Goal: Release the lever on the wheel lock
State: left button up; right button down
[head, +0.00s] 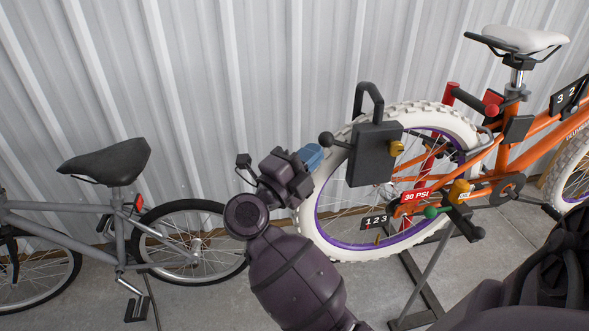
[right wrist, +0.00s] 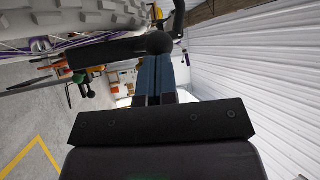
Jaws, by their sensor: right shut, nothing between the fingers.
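The wheel lock (head: 368,160) is a dark grey box with a black shackle and a yellow part on its right side, on the white tyre of the orange bike. Its lever (head: 327,139) sticks out to the left and ends in a black ball knob. In the right wrist view the lever's knob (right wrist: 158,43) is just past the fingertips. My right gripper (head: 314,153) has blue fingers, shut and empty, with the tips close beside the knob. In the wrist view the closed fingers (right wrist: 153,76) point at the knob; I cannot tell if they touch it. My left gripper is not in view.
The orange bike (head: 475,160) stands on a repair stand (head: 420,285), with a 30 PSI tag and number labels. A grey bike (head: 100,225) stands to the left. A white corrugated wall (head: 250,60) is behind. Concrete floor shows between the bikes.

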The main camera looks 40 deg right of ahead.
jog(key=shift+d+r, duration=0.15)
jog(key=shift+d, duration=0.25)
jog(key=shift+d+r+m+p, duration=0.2)
jog(key=shift+r+m+p, duration=0.1)
jog(key=shift+r+p, duration=0.4)
jog(key=shift+d+r+y+p, duration=0.1)
jog(key=shift+r+y+p, duration=0.1)
jog(key=shift+y+p, duration=0.15)
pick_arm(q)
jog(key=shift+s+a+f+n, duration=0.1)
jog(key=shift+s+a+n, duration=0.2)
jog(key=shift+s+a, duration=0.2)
pick_arm(e)
jog(key=shift+d+f, duration=0.1)
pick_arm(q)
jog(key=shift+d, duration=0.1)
